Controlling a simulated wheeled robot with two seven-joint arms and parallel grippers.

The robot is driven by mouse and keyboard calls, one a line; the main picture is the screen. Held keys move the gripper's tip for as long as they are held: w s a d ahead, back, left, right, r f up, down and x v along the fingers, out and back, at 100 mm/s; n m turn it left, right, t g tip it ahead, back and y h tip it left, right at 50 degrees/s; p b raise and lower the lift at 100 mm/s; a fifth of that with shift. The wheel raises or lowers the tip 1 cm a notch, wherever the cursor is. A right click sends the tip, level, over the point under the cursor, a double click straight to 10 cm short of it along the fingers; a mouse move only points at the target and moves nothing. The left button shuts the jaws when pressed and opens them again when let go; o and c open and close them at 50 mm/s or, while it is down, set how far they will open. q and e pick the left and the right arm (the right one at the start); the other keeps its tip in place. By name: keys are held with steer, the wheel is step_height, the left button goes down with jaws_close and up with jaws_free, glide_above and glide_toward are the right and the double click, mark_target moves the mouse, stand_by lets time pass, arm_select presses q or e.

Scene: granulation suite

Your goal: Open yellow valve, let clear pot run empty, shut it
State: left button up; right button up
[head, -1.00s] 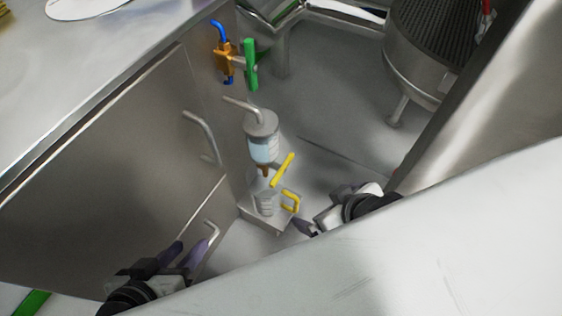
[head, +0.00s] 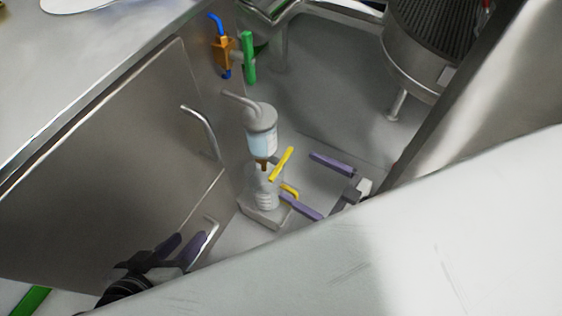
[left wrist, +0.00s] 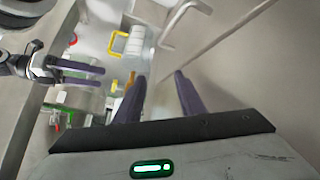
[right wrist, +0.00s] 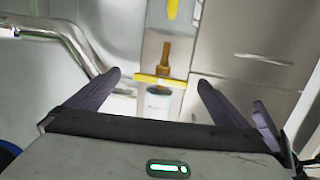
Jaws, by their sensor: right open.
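The clear pot (head: 262,140) hangs by the cabinet wall under a grey cap and bent pipe; its liquid level is hard to tell. Below it is a brass outlet with the yellow valve lever (head: 281,164). In the right wrist view the lever (right wrist: 160,82) lies crosswise over the brass outlet (right wrist: 165,55). A jug with a yellow handle (head: 290,190) stands below the outlet. My right gripper (head: 316,185) is open and empty, to the right of the lever, apart from it. My left gripper (head: 181,242) is open and empty near the lower cabinet handle.
An orange valve with a blue pipe (head: 226,52) and a green lever (head: 249,58) are on the wall above. Metal door handles (head: 202,128) stick out left of the pot. A large steel vessel (head: 415,70) stands at the back right. A pale panel fills the lower right.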

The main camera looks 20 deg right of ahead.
mark_target(281, 162)
steer(key=w+a, duration=0.1)
steer(key=w+a+y+b, duration=0.1)
steer(key=w, duration=0.1)
steer(key=w+a+r+n+y+b, duration=0.1)
steer(key=w+a, duration=0.1)
steer(key=shift+w, duration=0.25)
steer(key=shift+w+a+b, duration=0.1)
steer(key=shift+w+b, duration=0.1)
steer(key=shift+b, duration=0.1)
steer(key=shift+w+a, duration=0.1)
steer(key=c, duration=0.9)
arm_select(q)
steer(key=shift+w+d+r+t+h, duration=0.2)
steer(key=shift+d+r+t+h, duration=0.25)
steer(key=shift+d+r, duration=0.4)
